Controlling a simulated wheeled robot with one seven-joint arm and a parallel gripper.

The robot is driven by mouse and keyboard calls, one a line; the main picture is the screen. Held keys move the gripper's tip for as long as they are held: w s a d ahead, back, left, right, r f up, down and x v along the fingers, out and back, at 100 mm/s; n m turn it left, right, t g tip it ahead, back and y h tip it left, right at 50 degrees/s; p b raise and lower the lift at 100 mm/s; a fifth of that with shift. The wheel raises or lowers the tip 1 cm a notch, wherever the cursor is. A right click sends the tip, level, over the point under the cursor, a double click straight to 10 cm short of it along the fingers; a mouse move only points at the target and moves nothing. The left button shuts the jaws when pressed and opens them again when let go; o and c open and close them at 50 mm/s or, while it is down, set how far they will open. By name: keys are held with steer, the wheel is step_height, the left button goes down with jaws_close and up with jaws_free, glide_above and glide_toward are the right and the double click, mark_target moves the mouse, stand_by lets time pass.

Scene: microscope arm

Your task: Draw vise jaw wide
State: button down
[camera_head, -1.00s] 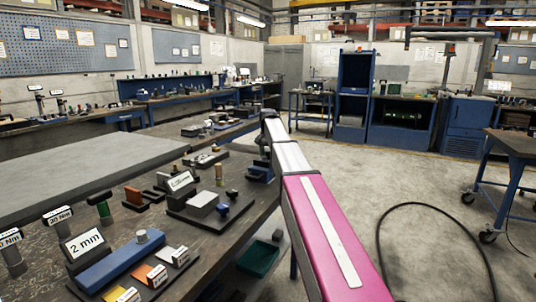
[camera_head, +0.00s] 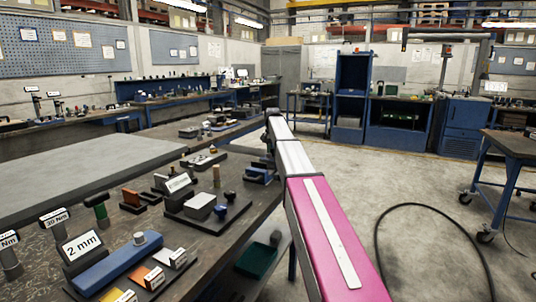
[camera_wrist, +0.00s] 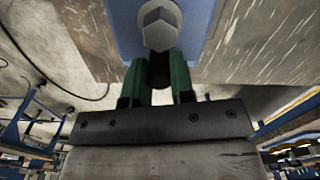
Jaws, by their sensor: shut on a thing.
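The blue vise (camera_head: 256,176) sits at the bench's right edge in the head view, partly hidden behind my arm. In the wrist view, its blue body (camera_wrist: 204,20) fills the top, with a rounded grey metal piece (camera_wrist: 159,25) in the middle. My gripper (camera_wrist: 158,62) has two green fingers shut on a dark rounded piece (camera_wrist: 158,73) just below the grey metal. I cannot tell how far apart the jaws are. My fingers are not clear in the head view.
The dark bench (camera_head: 222,238) carries a blue block marked 2 mm (camera_head: 120,262), small labelled blocks and a dark plate with parts. A green bin (camera_head: 256,260) is below its edge. A cable (camera_head: 378,235) loops on the open floor at right.

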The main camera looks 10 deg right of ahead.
steer(key=shift+w, duration=0.15)
steer(key=c, duration=1)
jaws_free()
step_height(320, 180, up, 11)
steer(key=shift+f, duration=0.1)
